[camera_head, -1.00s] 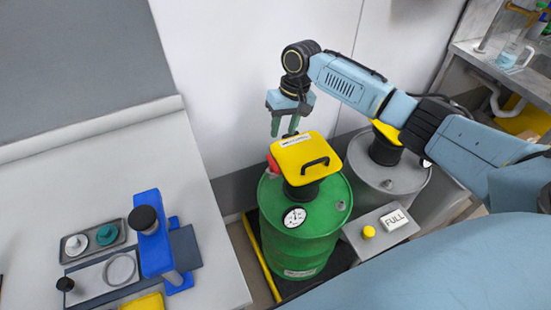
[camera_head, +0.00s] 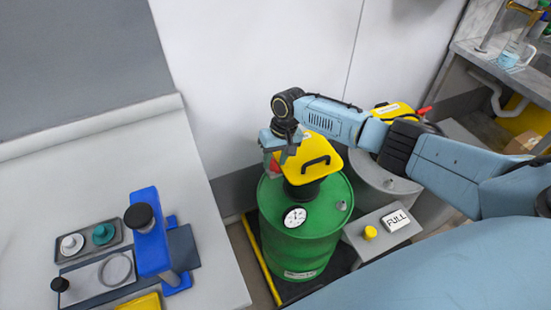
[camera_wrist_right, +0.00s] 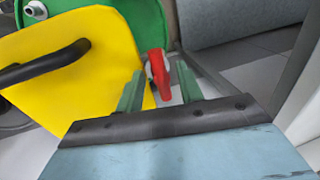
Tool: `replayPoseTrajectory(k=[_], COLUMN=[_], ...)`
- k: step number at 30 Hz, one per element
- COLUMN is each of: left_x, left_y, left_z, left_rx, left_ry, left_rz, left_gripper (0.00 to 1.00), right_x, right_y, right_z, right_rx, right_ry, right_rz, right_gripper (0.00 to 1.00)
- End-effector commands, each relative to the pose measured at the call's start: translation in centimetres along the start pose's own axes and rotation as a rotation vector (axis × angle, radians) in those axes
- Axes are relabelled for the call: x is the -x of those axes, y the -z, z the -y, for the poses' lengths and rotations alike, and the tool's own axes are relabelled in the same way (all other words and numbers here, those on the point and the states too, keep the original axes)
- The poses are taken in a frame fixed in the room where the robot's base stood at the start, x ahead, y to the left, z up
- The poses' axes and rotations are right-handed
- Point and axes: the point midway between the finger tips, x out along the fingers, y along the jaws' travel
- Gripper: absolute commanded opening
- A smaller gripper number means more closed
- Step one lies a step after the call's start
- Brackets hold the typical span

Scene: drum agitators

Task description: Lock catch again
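The green drum (camera_head: 315,225) carries a yellow square lid (camera_head: 322,150) with a black handle. A red catch (camera_head: 275,166) sits at the lid's left edge, partly hidden by my right gripper (camera_head: 282,152). In the right wrist view the red catch (camera_wrist_right: 157,72) shows beside the edge of the yellow lid (camera_wrist_right: 75,65). The two green fingers of my right gripper (camera_wrist_right: 160,80) stand apart, with the catch showing between them. I cannot tell whether either finger touches it. My left gripper is not in view.
A grey drum (camera_head: 385,182) with a yellow lid (camera_head: 393,110) and a red lever (camera_head: 425,111) stands behind. A box with a yellow button (camera_head: 370,232) and a FULL sign (camera_head: 397,220) is in front. A white bench (camera_head: 215,270) with a blue press (camera_head: 150,240) is at left.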

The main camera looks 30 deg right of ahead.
Motion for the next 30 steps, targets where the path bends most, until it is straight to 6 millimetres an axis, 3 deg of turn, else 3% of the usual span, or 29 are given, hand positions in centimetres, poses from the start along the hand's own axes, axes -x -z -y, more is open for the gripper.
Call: replayPoseTrajectory(k=[2, 11, 20, 30], left_x=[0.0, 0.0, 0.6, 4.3], left_y=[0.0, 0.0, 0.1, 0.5], left_z=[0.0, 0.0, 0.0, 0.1], left_rx=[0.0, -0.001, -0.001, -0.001], left_ry=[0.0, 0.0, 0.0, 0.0], left_rz=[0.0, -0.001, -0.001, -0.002], left_gripper=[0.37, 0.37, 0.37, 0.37], right_x=[0.0, 0.0, 0.1, 0.4], right_y=[0.0, 0.0, -0.1, -0.3], right_z=[0.0, 0.0, 0.1, 0.4], right_rx=[0.0, 0.0, -0.027, -0.224], right_ry=[0.0, 0.0, 0.001, 0.001], right_rz=[0.0, 0.0, -0.004, -0.039], right_gripper=[0.37, 0.0, 0.0, 0.0])
